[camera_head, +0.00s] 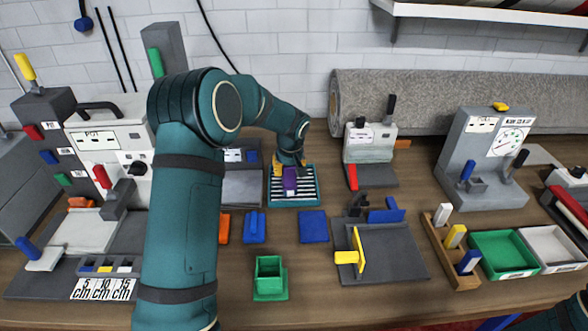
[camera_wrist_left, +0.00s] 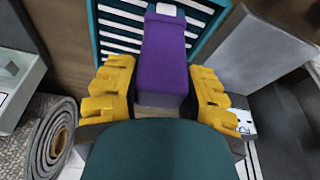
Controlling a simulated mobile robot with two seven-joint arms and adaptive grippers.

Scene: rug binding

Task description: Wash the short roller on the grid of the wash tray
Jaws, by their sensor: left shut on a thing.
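The wash tray (camera_head: 312,202) is teal with a grid of white bars. It stands at the middle of the bench in the head view, and its grid shows at the top of the wrist view (camera_wrist_left: 117,33). My left gripper (camera_head: 289,172) is over the tray, its yellow fingers shut on a purple block-shaped piece, which I take to be the short roller (camera_head: 290,180). In the wrist view the roller (camera_wrist_left: 163,62) lies between the fingers (camera_wrist_left: 163,95) and reaches over the grid, with a white end. Whether it touches the bars is unclear. My right gripper is out of view.
In front of the tray lie a blue block (camera_head: 254,226), a blue pad (camera_head: 313,226) and a green open box (camera_head: 269,276). A grey board (camera_head: 395,262) with a yellow piece is to the right. A rolled grey carpet (camera_head: 430,92) lies behind.

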